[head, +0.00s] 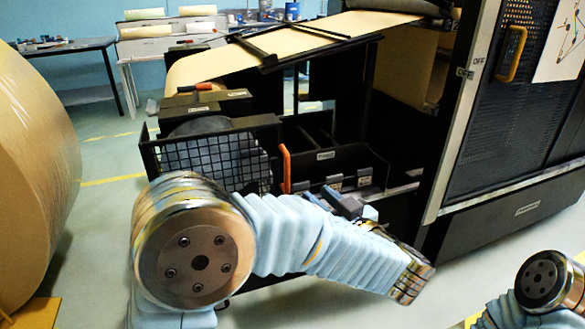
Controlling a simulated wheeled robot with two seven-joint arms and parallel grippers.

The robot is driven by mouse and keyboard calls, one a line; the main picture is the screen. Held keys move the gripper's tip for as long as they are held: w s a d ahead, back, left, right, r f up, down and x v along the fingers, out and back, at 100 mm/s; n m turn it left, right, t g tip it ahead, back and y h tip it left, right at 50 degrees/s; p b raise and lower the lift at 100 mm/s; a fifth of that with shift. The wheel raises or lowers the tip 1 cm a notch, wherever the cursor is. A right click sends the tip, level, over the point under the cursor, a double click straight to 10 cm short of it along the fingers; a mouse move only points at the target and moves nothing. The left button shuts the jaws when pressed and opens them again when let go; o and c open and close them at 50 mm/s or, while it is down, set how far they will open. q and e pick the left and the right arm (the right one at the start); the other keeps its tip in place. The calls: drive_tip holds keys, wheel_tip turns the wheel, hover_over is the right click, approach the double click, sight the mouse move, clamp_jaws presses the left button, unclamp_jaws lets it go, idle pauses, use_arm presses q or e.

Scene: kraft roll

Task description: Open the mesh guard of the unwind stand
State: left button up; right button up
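My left arm crosses the lower middle. What seems to be my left gripper (335,199) shows small and dark above the forearm, well left of and below the handle and touching nothing that I can make out. Its fingers are too unclear to tell open from shut. Only a joint of my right arm shows at the lower right; its gripper is outside the picture.
Kraft paper (265,50) runs over the machine. A large kraft roll (35,170) stands at left. Floor (105,215) is free between roll and basket.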

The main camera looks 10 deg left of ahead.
sight(288, 171)
use_arm(q)
drive_tip(key=p+x, duration=0.1)
drive_tip(key=x, duration=1.2)
drive_tip(key=shift+w+a+f, duration=0.1)
drive_tip(key=shift+w+a, duration=0.05)
drive_tip(key=shift+a, duration=0.05)
drive_tip(key=shift+c, duration=0.3)
clamp_jaws()
